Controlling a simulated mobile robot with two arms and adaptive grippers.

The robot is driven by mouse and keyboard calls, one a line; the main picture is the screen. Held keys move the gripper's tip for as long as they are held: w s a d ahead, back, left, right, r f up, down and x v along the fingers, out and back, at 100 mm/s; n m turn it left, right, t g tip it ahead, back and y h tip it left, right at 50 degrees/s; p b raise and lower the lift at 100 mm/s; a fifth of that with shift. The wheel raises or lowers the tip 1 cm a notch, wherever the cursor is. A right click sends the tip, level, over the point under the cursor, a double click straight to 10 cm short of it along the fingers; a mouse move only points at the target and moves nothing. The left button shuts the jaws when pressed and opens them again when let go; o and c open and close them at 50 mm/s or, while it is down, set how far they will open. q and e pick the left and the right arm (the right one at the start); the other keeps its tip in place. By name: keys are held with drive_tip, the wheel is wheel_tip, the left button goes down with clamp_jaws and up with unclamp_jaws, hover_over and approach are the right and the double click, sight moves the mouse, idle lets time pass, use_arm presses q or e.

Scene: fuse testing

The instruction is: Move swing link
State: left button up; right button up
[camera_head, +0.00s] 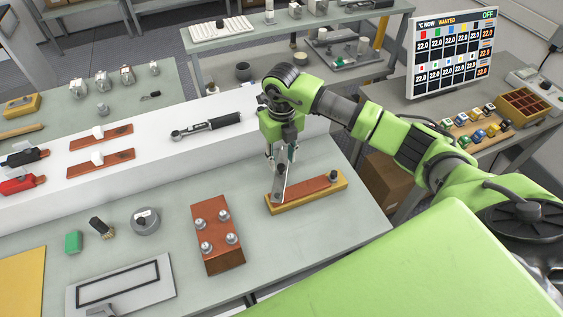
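The swing link (281,184) looks like a narrow grey metal bar. It stands tilted up from the left end of a board with a red-brown top and yellow base (318,190). My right gripper (281,158) points down over that end of the board, with its fingers at the upper part of the bar. The fingers and the bar overlap in the picture, so I cannot tell whether they are closed on it. A small dark knob sits at the board's right end. My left gripper is not in view.
A red-brown block with several metal posts (217,240) stands left of the board. A torque wrench (207,125) lies on the white raised strip behind. A temperature display (453,53) stands at right.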

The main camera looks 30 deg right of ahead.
sight(281, 166)
drive_tip(key=shift+f+p, duration=0.5)
drive_tip(key=shift+f, duration=1.75)
drive_tip(key=shift+c, duration=0.4)
